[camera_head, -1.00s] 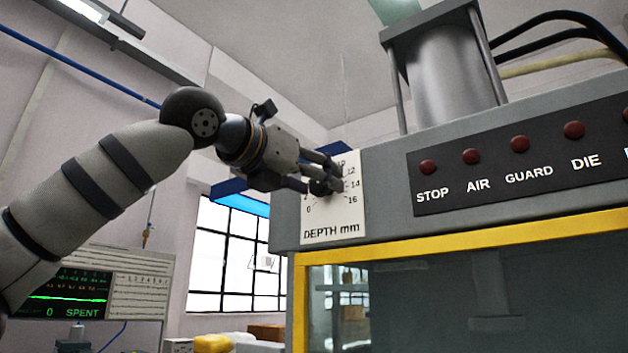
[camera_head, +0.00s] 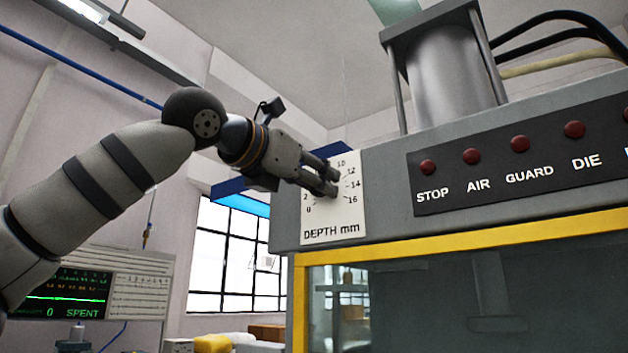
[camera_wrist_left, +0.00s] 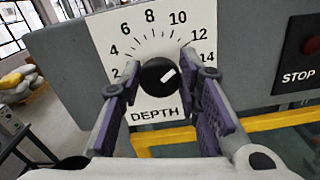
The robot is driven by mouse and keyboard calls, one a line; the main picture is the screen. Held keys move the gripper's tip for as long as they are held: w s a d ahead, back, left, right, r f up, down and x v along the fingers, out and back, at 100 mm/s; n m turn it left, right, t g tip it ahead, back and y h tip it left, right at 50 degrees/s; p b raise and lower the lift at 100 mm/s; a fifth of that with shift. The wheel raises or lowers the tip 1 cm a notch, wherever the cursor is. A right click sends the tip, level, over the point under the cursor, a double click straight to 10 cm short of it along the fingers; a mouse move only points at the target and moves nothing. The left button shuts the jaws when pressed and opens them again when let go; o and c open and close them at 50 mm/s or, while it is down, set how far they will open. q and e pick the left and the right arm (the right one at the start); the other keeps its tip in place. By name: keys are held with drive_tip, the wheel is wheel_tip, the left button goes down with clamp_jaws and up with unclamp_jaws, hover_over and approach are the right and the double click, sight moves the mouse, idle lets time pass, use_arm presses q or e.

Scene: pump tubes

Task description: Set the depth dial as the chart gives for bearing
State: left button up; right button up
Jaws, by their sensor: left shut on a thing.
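The depth dial is a black round knob (camera_wrist_left: 158,80) with a white mark, on a white scale plate (camera_head: 347,222) lettered DEPTH mm. In the left wrist view the mark points up and right, roughly toward 12. My left gripper (camera_head: 331,183) is at the dial and covers most of it in the head view. In the left wrist view its two fingers (camera_wrist_left: 154,88) are on either side of the knob, closed on it. A pale board with lines (camera_head: 138,282) stands at the lower left; its small writing is unreadable.
A dark panel with red buttons (camera_head: 519,144), marked STOP, AIR, GUARD and DIE, is right of the plate. A yellow-framed window (camera_head: 450,243) lies below. A screen (camera_head: 68,292) at the left reads 0 SPENT.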

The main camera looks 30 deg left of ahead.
use_arm(q)
drive_tip(key=m, duration=0.6)
drive_tip(key=shift+d+m, duration=0.1)
drive_tip(key=shift+m, duration=0.2)
idle(0.4)
drive_tip(key=o, duration=1.1)
drive_tip(key=s, duration=0.8)
drive_tip(key=s+a, duration=0.1)
drive_tip(key=s, duration=0.3)
drive_tip(key=shift+f, duration=0.1)
